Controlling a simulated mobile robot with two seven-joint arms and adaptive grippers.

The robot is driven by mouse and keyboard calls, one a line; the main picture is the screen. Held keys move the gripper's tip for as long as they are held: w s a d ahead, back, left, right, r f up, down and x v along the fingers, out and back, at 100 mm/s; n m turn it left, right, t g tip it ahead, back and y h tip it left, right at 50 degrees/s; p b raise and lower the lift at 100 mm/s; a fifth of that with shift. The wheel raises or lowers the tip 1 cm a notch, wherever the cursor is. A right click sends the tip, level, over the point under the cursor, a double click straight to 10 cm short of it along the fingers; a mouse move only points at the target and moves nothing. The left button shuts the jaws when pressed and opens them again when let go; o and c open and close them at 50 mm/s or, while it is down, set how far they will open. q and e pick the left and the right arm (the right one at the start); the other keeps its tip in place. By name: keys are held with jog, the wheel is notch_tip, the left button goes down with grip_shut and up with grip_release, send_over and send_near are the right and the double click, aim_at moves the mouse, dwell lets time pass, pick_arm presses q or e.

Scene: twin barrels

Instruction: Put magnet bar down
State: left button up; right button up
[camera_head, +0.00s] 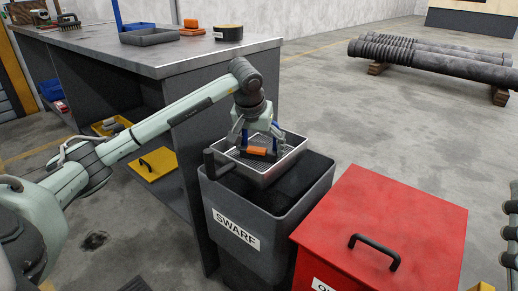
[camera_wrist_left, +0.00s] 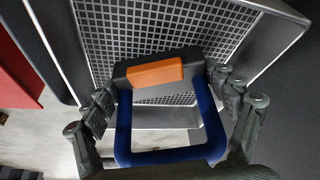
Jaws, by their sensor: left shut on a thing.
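The magnet bar (camera_head: 258,151) has a black and orange body and a blue U-shaped handle; it also shows in the left wrist view (camera_wrist_left: 154,73). My left gripper (camera_head: 257,136) is shut on its blue handle (camera_wrist_left: 170,156), with fingers on both sides. The bar is at the mesh tray (camera_head: 289,150), within its outline in the head view; I cannot tell whether it touches the mesh. The tray sits over the dark grey bin labelled SWARF (camera_head: 237,231). My right gripper is not in view.
A red lidded box (camera_head: 395,215) with a black handle stands right of the bin. A workbench (camera_head: 160,60) behind holds a grey tray (camera_head: 150,36), an orange item (camera_head: 192,27) and a round black item (camera_head: 228,32). Ridged barrels (camera_head: 440,58) lie on wooden blocks at the back right.

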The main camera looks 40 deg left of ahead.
pick_arm(q)
jog(key=o, duration=1.6)
jog(key=shift+c, duration=0.2)
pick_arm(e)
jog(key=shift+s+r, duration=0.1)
pick_arm(q)
jog(key=shift+r, duration=0.1)
jog(key=shift+r, duration=0.2)
jog(key=p+v, duration=0.2)
jog(key=v, duration=0.9)
jog(key=shift+s+r, duration=0.25)
jog(key=shift+r, duration=0.05)
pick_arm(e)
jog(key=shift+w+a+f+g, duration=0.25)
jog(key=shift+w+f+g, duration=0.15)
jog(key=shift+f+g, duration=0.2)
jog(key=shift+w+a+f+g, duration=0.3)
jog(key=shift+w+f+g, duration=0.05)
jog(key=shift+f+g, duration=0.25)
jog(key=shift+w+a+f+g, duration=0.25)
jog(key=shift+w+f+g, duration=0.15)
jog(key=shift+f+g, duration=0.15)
